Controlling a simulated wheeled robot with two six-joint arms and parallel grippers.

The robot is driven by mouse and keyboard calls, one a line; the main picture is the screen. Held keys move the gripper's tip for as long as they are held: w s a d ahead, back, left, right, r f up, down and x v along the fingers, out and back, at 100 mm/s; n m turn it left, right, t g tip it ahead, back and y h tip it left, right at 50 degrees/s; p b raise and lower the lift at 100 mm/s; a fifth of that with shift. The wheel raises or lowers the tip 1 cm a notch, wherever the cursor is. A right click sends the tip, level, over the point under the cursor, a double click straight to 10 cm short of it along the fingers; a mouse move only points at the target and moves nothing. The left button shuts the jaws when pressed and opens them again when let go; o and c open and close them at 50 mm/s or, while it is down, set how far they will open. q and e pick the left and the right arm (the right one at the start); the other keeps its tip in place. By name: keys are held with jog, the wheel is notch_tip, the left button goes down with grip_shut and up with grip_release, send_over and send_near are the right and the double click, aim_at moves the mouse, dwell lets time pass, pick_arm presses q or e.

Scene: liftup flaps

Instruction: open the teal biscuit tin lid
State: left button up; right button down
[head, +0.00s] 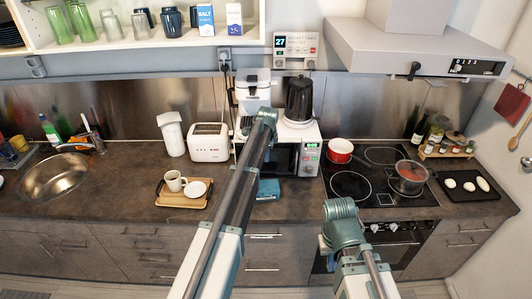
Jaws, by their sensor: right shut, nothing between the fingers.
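The teal biscuit tin (269,189) sits on the dark counter in front of the microwave. My left arm crosses in front of its left side and hides part of it. Its top looks flat, and the lid seems to lie down on it, though the view is small. My left arm reaches up past the tin, and its end (246,125) is high in front of the microwave top, apart from the tin. Its fingers are too small to make out. My right gripper (325,245) is low, in front of the counter edge and right of the tin, shut and empty.
The microwave (312,160) stands behind the tin, with a black kettle (299,97) on top. A wooden tray (183,194) with a cup lies to the left. The stove (352,186) with a red pot (340,151) and a saucepan (409,177) is to the right.

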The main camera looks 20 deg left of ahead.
pick_arm(q)
jog(key=shift+p+v, duration=0.9)
jog(key=shift+v, duration=0.4)
jog(key=shift+s, duration=0.1)
jog(key=a+p+v, duration=0.1)
jog(key=p+v, duration=0.4)
jog(key=s+d, duration=0.5)
jog(key=s, duration=0.6)
jog(key=shift+d, duration=0.25)
jog(key=shift+f, duration=0.1)
